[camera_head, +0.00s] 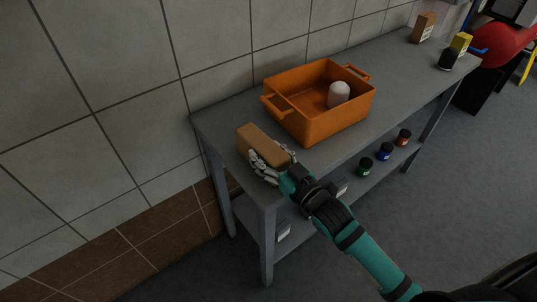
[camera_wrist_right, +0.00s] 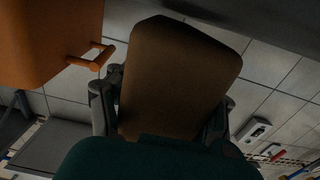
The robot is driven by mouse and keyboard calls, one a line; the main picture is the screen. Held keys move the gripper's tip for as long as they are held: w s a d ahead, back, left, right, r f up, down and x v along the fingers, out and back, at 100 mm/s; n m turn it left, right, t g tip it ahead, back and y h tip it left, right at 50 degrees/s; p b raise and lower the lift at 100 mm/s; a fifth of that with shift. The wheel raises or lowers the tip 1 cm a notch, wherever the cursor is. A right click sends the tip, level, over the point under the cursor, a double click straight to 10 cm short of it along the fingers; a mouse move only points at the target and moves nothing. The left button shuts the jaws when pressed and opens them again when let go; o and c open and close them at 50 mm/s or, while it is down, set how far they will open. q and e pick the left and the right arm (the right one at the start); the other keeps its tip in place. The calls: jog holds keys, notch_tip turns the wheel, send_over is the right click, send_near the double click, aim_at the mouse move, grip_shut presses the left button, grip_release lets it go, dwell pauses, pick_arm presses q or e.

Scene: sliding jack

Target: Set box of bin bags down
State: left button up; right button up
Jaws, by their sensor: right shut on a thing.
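The box of bin bags is a brown box (camera_head: 262,142) at the left end of the grey table, in the head view. My right gripper (camera_head: 270,166) is shut on it from the near side. The box is at or just above the tabletop; I cannot tell whether it touches. In the right wrist view the brown box (camera_wrist_right: 178,80) fills the middle, between the fingers of my right gripper (camera_wrist_right: 165,110). My left gripper is in neither view.
An orange crate (camera_head: 337,122) with a white rounded item (camera_head: 338,94) inside stands right of the box on the grey table (camera_head: 400,75). Another brown box (camera_head: 423,27), a yellow box (camera_head: 461,42) and a dark jar (camera_head: 448,59) stand at the far end. Several jars sit on the lower shelf.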

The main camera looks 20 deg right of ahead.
jog(key=shift+f, duration=0.15)
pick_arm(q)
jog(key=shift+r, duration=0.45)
pick_arm(e)
jog(key=shift+f, duration=0.1)
jog(key=shift+f, duration=0.1)
jog(key=o, duration=1.5)
jog(key=shift+f, duration=0.15)
jog(key=shift+o, duration=0.2)
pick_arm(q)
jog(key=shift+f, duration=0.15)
pick_arm(e)
jog(key=shift+f+b, duration=0.15)
jog(key=shift+b, duration=0.2)
jog(key=shift+s+d, duration=0.1)
jog(key=shift+s, duration=0.2)
pick_arm(q)
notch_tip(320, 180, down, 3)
jog(key=b, duration=0.2)
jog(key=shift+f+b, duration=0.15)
jog(key=shift+b, duration=0.2)
pick_arm(e)
jog(key=v, duration=1.7)
jog(key=shift+d+r, duration=0.2)
jog(key=shift+r, duration=0.25)
